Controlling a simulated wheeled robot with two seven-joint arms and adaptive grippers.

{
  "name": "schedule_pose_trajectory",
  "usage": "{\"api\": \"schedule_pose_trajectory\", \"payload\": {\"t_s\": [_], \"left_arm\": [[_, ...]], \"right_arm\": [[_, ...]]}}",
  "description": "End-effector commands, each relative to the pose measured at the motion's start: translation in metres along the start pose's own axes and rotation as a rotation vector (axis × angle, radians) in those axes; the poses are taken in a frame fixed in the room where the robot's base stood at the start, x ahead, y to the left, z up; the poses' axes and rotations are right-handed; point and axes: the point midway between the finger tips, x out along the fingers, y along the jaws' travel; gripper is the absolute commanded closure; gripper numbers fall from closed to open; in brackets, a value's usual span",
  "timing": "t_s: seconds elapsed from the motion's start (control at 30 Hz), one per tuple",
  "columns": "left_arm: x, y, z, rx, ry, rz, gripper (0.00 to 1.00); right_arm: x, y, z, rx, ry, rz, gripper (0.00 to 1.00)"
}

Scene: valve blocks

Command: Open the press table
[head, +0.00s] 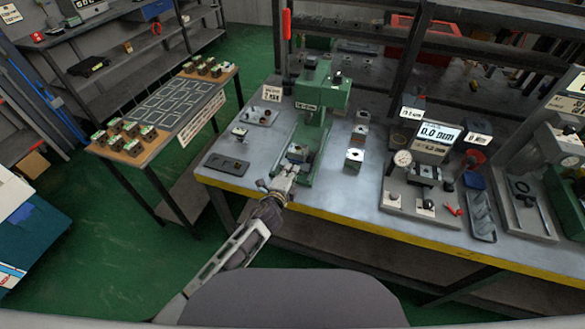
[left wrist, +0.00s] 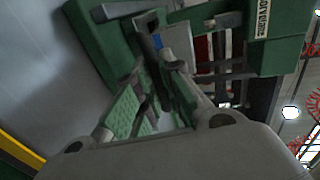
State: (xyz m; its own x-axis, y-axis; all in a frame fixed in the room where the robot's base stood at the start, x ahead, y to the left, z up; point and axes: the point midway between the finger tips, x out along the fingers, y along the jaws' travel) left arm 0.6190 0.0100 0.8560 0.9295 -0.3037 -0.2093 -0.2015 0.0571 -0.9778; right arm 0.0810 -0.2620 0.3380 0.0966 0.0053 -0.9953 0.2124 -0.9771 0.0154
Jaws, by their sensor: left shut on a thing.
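The green press (head: 322,112) stands on the workbench near its left end, with its base reaching toward the front edge. The press table (head: 297,153) is low at the front of the press with a small grey metal piece on it. My left gripper (head: 281,181) is at the front of the press, just before this table. In the left wrist view its two green-padded fingers (left wrist: 155,88) close together on a small part at the front of the press table; the fingers hide most of this part. The green press body (left wrist: 265,40) fills the upper part of that view. My right gripper is not in view.
A dark tray (head: 227,164) lies left of the press. Metal blocks (head: 355,156) stand to its right, with a gauge station (head: 425,175) farther right. A side table (head: 165,110) with several small blocks stands at left. The bench has a yellow front edge (head: 345,217).

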Motion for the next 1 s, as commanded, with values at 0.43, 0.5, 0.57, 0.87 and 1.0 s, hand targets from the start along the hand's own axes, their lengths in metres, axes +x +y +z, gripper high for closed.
{"api": "schedule_pose_trajectory", "payload": {"t_s": [0.43,0.5,0.57,0.87,1.0], "left_arm": [[-0.0022,0.0022,0.0008,0.001,-0.002,0.003,0.81],[-0.0021,0.0017,0.0007,0.001,-0.001,0.002,0.81],[-0.002,0.0014,0.0007,0.001,-0.001,0.001,0.81],[-0.0039,0.0008,0.0004,0.001,0.0,0.0,0.81],[-0.0096,0.0005,0.0005,0.001,0.0,-0.001,0.81]], "right_arm": [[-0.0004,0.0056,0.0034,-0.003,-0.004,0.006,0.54],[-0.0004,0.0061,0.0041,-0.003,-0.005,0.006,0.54],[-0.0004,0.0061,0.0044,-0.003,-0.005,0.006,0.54],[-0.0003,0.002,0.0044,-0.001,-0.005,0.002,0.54],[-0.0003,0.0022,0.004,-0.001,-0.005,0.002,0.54]]}}
